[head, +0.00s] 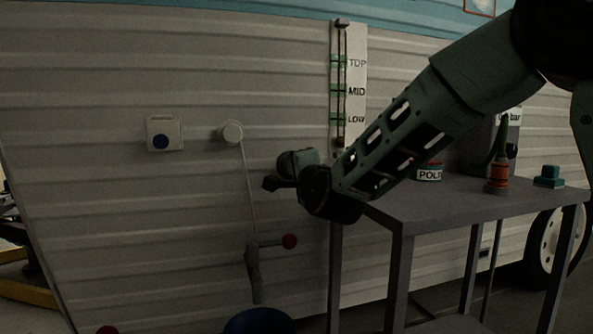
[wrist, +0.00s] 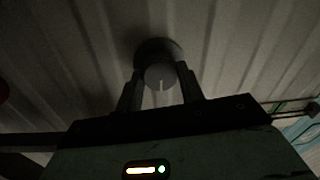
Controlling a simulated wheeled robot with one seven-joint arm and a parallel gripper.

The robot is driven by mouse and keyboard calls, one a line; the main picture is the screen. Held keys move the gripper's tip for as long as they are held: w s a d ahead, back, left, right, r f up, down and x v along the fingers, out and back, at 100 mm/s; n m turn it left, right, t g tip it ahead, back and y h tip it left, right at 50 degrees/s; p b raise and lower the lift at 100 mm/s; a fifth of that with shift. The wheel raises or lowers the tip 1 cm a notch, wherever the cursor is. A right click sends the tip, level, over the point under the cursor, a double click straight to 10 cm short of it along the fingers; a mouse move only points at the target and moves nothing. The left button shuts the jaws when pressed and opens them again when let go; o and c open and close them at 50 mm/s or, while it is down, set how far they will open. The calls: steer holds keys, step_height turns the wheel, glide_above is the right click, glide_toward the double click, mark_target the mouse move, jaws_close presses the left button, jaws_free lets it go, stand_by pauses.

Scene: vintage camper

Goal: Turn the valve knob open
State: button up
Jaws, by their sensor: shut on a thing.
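The valve knob (wrist: 160,76) shows in the wrist view as a round grey knob with a pale line on its face, mounted on the ribbed camper wall. My gripper (wrist: 160,86) has one dark finger on each side of it and is shut on it. The pale line points down between the fingers in that view. In the head view my gripper (head: 282,172) is at the wall, left of the table, and my wrist hides most of the knob there.
A gauge (head: 348,85) is above. A grey table (head: 440,201) stands right, under my arm.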

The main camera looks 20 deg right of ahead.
steer(key=o, duration=1)
steer(key=shift+s, duration=0.1)
steer(key=s+f, duration=0.1)
steer(key=s, duration=1.6)
steer(key=shift+s, duration=0.1)
